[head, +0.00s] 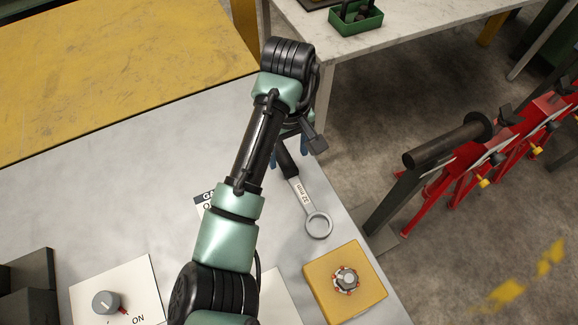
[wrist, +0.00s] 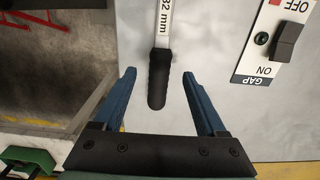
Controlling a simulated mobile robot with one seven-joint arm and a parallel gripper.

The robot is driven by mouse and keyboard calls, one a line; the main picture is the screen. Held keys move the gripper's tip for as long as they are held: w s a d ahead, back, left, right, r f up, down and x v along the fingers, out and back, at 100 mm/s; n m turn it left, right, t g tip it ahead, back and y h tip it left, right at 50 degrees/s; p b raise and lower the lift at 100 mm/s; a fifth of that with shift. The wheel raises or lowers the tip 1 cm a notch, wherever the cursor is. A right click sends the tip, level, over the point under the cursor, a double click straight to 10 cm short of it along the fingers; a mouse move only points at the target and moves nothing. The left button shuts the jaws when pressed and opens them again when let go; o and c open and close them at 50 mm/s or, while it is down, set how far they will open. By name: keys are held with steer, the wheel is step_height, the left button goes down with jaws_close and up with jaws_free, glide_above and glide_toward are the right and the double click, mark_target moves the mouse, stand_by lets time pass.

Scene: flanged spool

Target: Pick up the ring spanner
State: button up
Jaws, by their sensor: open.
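The ring spanner (head: 304,195) lies on the grey bench top near its right edge in the head view. Its ring end points toward the yellow block, and its black handle points toward my gripper. The shank is marked 32 mm. In the wrist view its black handle (wrist: 160,80) shows at the upper middle, with the ring end out of frame. My gripper (wrist: 158,85) is open, with its two blue fingers on either side of the handle's end and a gap on each side. In the head view my gripper (head: 290,142) is partly hidden by my arm.
A yellow block (head: 345,283) with a round fitting sits by the ring end. A GAP switch panel (wrist: 275,40) stands right of the handle in the wrist view. A knob panel (head: 117,295) is at lower left. Red stands (head: 510,150) are beyond the bench's right edge.

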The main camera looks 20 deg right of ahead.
mark_target(289, 164)
step_height(289, 164, down, 4)
steer(key=shift+s+f, duration=0.1)
steer(key=shift+s, duration=0.05)
jaws_close()
stand_by(0.4)
stand_by(1.0)
